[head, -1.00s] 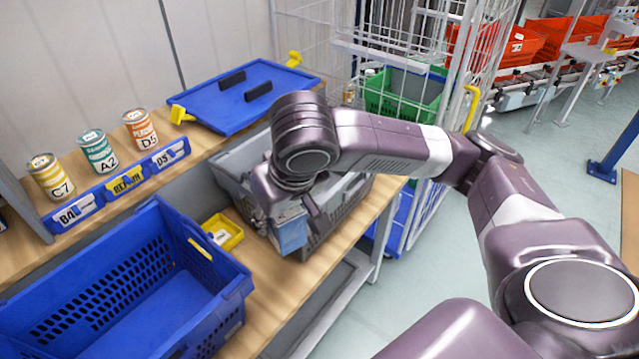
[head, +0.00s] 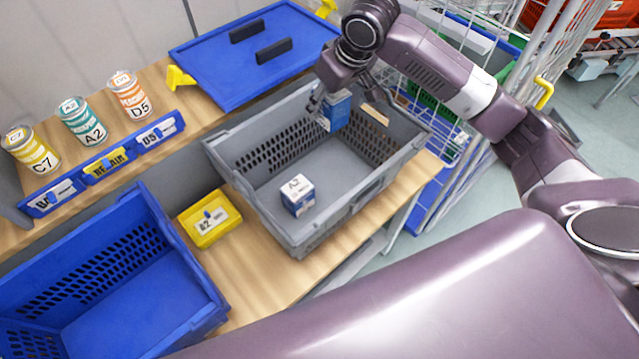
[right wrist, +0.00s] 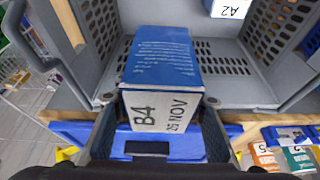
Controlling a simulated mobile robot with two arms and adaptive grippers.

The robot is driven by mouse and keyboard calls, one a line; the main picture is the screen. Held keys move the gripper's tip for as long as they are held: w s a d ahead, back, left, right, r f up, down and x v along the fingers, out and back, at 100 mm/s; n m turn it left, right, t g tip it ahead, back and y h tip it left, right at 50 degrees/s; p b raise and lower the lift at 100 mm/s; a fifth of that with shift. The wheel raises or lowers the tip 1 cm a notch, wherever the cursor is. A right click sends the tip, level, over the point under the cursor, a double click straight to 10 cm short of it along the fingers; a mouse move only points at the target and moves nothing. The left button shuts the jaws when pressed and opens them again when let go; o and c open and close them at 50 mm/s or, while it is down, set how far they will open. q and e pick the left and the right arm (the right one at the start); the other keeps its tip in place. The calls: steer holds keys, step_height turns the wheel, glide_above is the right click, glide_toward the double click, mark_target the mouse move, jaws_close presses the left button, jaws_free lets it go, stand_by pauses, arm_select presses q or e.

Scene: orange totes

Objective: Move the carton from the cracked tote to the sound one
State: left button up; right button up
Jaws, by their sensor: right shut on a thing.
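My right gripper (head: 345,94) is shut on a blue and white carton (head: 336,112) at the far side of the grey tote (head: 300,238). In the right wrist view the carton (right wrist: 163,65) is between the two fingers, its white end reading "B4" and "25 NOV". Whether it touches the tote is unclear. A smaller white and blue carton marked A2 (head: 298,196) stands on the grey tote's floor. An empty blue tote (head: 205,275) stands at the left. I see no crack on either tote. My left gripper is not in view.
A yellow tray (head: 208,232) with a card lies between the totes. A blue lid (head: 215,62) with two dark handles lies behind the grey tote. Cans marked C7 (head: 32,150), A2 (head: 82,122) and D5 (head: 130,96) stand on the ledge. A wire cage (head: 440,130) is at the right.

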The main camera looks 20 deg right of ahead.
steer(key=shift+w+d+f, duration=0.2)
steer(key=shift+w+d, duration=0.1)
steer(key=shift+w+d+f, duration=0.1)
steer(key=shift+d+f, duration=0.05)
steer(key=shift+f, duration=0.2)
steer(key=p, duration=0.2)
glide_above(322, 161)
steer(key=s, duration=0.2)
steer(key=f, duration=1.4)
steer(key=shift+w+d+f, duration=0.25)
steer(key=shift+f, duration=0.15)
step_height(322, 161, down, 5)
steer(key=shift+r, duration=0.15)
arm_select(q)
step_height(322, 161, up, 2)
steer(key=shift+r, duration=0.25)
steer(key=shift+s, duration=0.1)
arm_select(e)
steer(key=shift+f, duration=0.25)
steer(key=o, duration=1.4)
